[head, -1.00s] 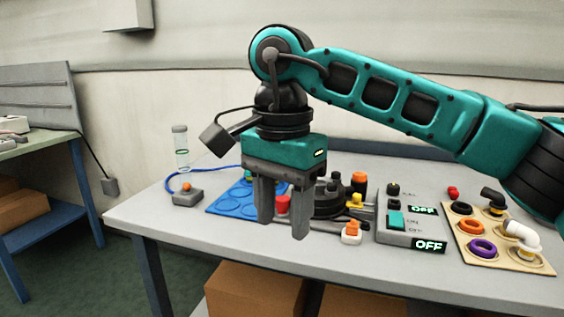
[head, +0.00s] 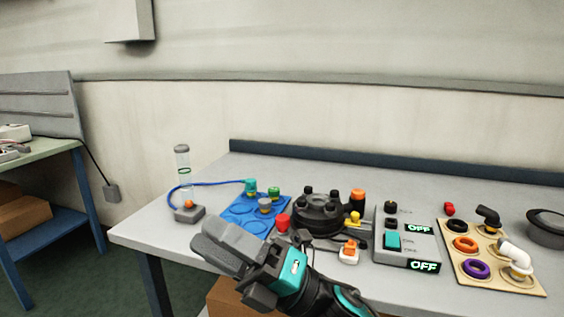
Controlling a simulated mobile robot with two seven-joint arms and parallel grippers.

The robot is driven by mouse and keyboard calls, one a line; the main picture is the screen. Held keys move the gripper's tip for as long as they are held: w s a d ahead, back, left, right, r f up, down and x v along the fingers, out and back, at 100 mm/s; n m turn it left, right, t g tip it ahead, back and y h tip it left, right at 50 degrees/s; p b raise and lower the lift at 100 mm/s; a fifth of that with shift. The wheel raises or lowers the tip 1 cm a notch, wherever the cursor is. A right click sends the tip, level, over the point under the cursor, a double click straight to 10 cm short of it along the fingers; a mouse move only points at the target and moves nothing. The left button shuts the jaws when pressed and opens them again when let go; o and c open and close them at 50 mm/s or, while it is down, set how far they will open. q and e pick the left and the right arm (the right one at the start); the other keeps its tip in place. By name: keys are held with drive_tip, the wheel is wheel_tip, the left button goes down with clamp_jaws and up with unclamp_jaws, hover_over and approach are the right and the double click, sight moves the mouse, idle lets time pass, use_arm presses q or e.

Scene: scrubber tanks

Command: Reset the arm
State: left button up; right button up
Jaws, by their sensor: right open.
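My right gripper (head: 212,249) is at the front edge of the grey table (head: 180,160), low in the head view, with its fingers pointing left. It is open and I see nothing between its fingers. The teal wrist (head: 291,269) of my right arm comes in from the bottom. The gripper covers the table's front edge and part of the blue mat (head: 243,216). My left gripper is out of view.
The table holds a flow tube (head: 182,160), a black round tank lid (head: 318,212), a control box (head: 405,240) reading OFF twice, and a beige board (head: 503,277) with rings and elbow fittings. A black bowl-like part (head: 547,228) stands at right. Cardboard lies below.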

drive_tip(key=w+d+f+m+t+h+p, duration=0.1)
drive_tip(key=w+d+f+m+t+h, duration=0.1)
drive_tip(key=d+f+m+t+h, duration=0.95)
drive_tip(key=w+d+f+m+t+h+p, duration=0.15)
drive_tip(key=d+f+m+t+h, duration=0.45)
drive_tip(key=m, duration=1.1)
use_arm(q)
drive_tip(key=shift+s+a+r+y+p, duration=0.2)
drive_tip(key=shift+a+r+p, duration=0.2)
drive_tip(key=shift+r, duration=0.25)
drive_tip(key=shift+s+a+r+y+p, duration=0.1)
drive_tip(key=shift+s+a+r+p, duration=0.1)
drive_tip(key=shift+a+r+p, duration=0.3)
use_arm(e)
drive_tip(key=s+d+f+m+g+h, duration=0.2)
drive_tip(key=s+d+f+m+g, duration=0.2)
drive_tip(key=s+f, duration=0.3)
drive_tip(key=s+d+f+m+g+h, duration=0.3)
drive_tip(key=s+f, duration=0.4)
drive_tip(key=f, duration=0.3)
drive_tip(key=shift+d+m+g, duration=0.65)
drive_tip(key=shift+d+g, duration=0.05)
drive_tip(key=shift+g, duration=0.45)
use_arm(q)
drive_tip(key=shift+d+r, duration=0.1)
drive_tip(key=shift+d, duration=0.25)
use_arm(e)
drive_tip(key=shift+s, duration=0.1)
